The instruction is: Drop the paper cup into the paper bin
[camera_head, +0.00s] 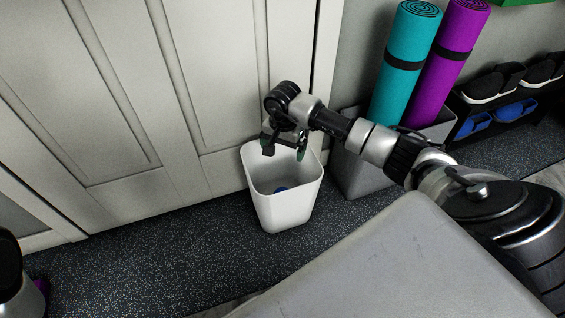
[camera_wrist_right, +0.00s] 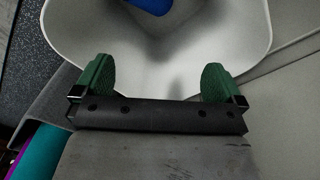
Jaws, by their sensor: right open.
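The white paper bin (camera_head: 287,212) stands on the dark floor against the panelled door. A small blue thing (camera_head: 281,189) lies at the bottom of the bin; it may be the paper cup, but its shape is mostly cut off. It also shows at the top edge of the right wrist view (camera_wrist_right: 152,5). My right gripper (camera_head: 285,150) is over the bin's opening, pointing down. In the right wrist view its green fingers (camera_wrist_right: 157,78) are spread apart with nothing between them.
A grey box (camera_head: 358,175) holding teal (camera_head: 402,65) and purple (camera_head: 447,60) rolled mats stands right of the bin. A shoe rack (camera_head: 500,105) is farther right. A grey surface (camera_head: 400,270) fills the lower right.

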